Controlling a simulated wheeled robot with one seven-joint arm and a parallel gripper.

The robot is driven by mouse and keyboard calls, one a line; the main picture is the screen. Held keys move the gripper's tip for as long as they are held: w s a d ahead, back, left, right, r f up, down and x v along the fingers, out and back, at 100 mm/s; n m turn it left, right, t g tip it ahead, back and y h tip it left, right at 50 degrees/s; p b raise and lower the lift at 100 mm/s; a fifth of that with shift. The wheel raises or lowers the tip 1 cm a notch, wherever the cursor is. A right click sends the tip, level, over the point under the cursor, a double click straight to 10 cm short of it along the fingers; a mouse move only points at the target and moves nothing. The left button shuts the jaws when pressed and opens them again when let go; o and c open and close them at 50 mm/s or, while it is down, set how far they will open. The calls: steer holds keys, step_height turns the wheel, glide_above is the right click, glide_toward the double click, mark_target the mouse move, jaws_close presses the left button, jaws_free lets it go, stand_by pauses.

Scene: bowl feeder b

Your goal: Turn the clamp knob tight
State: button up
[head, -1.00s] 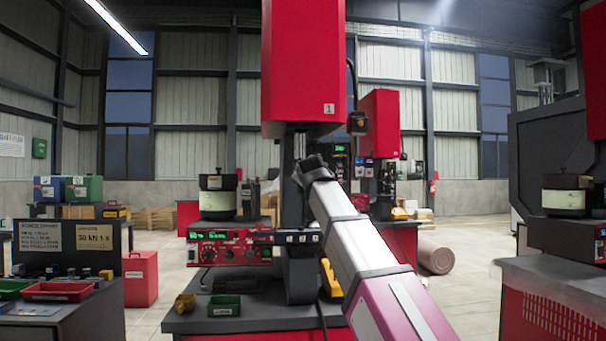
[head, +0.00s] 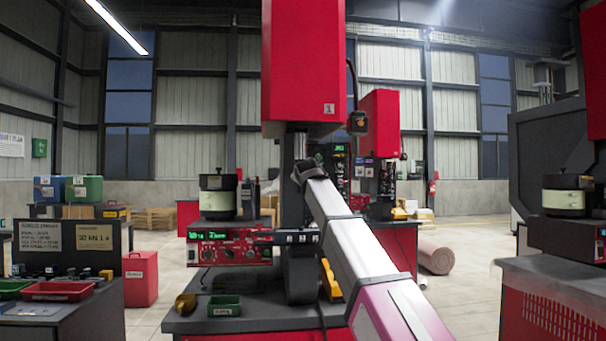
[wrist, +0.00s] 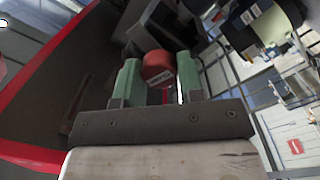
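The red clamp knob (wrist: 157,66), a short cylinder with a pale label, shows in the wrist view at or just beyond the fingertips of my gripper (wrist: 159,72). The two green-padded fingers stand apart, one on each side of the knob, which nearly fills the gap. I cannot tell whether the pads press on it or leave a thin space. In the head view my gripper (head: 307,170) is a dark shape at the end of my arm, in front of the press column (head: 293,205). The knob is hidden there.
The red press head (head: 305,65) hangs above my gripper. A red control panel (head: 228,248) and a bowl feeder (head: 218,197) stand to its left. A rolled mat (head: 435,257) lies right.

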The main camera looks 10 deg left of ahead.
steer(key=shift+c, duration=1.3)
steer(key=shift+d+m+g+y, duration=0.1)
steer(key=shift+m+g+y, duration=0.2)
steer(key=shift+m, duration=7)
steer(key=o, duration=0.9)
